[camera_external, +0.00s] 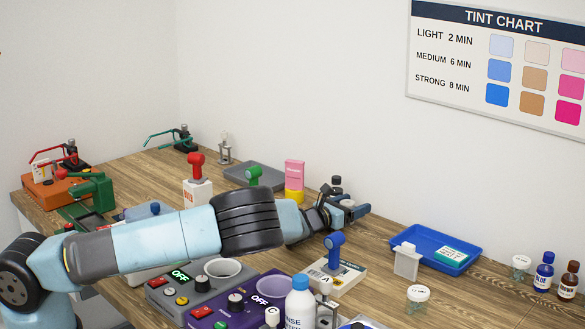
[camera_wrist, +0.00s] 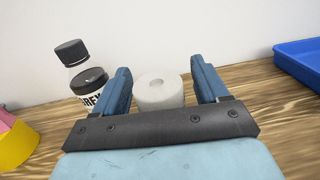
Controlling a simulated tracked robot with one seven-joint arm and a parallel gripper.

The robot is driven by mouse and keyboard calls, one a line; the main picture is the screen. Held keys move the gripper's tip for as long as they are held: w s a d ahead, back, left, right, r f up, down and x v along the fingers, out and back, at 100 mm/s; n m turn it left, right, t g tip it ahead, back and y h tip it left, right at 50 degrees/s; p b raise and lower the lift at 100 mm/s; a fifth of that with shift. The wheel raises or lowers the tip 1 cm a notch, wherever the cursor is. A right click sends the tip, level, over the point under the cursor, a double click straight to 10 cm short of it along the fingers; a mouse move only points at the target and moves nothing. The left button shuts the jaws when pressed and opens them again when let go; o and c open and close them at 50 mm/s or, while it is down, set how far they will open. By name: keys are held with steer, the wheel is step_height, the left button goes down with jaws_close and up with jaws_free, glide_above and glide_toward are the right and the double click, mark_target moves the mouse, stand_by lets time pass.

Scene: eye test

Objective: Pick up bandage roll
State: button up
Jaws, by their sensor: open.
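The bandage roll (camera_wrist: 152,98) is a white cylinder with a round hole in its near face. In the wrist view it appears between the two blue fingers of my gripper (camera_wrist: 163,88), a little beyond or level with their tips; I cannot tell whether they touch it. My gripper is open. In the external view my gripper (camera_external: 348,211) is low over the back of the table. I cannot clearly make out the roll there.
A pink box (camera_external: 294,172) on a yellow base is farther left. A blue tray (camera_external: 408,233) lies to the right. A blue-knobbed device (camera_external: 347,275) stands in front. Bare wood lies between my gripper and the tray.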

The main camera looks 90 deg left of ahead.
steer(key=shift+c, duration=0.5)
steer(key=c, duration=0.9)
steer(key=shift+c, duration=0.2)
